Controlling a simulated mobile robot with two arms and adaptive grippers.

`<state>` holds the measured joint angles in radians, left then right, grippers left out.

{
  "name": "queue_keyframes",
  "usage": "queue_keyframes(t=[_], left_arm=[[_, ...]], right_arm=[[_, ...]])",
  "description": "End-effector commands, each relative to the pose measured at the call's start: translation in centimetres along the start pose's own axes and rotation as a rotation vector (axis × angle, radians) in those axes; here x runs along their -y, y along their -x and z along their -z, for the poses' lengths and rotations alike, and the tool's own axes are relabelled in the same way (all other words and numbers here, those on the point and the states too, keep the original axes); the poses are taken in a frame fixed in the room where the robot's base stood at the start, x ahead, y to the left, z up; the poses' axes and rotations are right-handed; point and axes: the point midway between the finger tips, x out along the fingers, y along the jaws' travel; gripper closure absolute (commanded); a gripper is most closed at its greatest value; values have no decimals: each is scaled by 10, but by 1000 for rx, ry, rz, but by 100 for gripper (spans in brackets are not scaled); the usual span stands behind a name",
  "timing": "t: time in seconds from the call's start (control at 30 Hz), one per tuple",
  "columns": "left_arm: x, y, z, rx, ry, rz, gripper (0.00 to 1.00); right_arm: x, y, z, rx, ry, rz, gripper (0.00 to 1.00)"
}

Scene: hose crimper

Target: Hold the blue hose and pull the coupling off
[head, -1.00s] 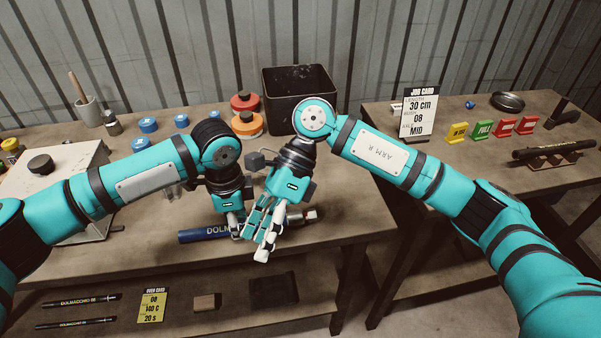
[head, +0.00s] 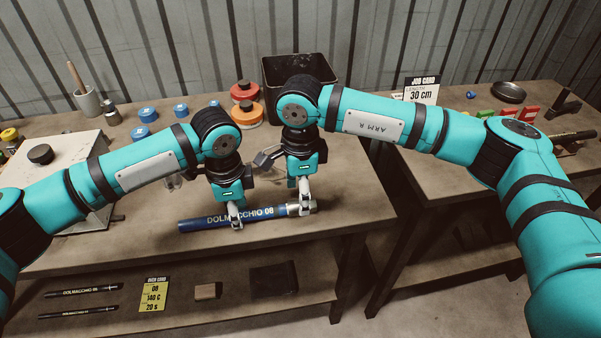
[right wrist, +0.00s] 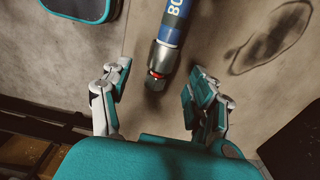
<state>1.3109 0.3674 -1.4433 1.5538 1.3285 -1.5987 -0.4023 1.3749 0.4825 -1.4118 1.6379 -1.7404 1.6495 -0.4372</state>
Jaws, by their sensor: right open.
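The blue hose (head: 262,213) lies on the workbench near its front edge, lettered DOLMACCHIO 08. The silver coupling (head: 310,206) is on its right end. It also shows in the right wrist view (right wrist: 159,63), with a red ring and a dark tip. My left gripper (head: 236,221) is around the hose left of its middle, its fingers straddling it; the closing of its fingers is too small to judge. My right gripper (head: 304,207) is over the coupling end, pointing down. In the right wrist view (right wrist: 155,90) its fingers are apart, with the coupling between them and a gap on each side.
A black bin (head: 335,82) stands at the back of the bench, beside orange and red discs (head: 248,113). A second table (head: 440,160) with the job card (head: 421,90) stands to the right, past a gap. The bench front right of the hose is clear.

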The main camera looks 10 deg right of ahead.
Motion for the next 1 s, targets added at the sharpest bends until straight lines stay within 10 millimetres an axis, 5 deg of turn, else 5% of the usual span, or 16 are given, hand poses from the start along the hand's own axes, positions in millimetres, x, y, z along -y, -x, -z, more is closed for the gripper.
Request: queue_keyframes(t=[0.3, 0.67, 1.0], left_arm=[[0, 0, 0, -1, 0, 1, 100], [0, 0, 0, -1, 0, 1, 100], [0, 0, 0, -1, 0, 1, 100]], right_arm=[[0, -37, 0, 1, 0, 0, 39], [0, -41, 0, 1, 0, 0, 41], [0, -41, 0, 1, 0, 0, 85]])
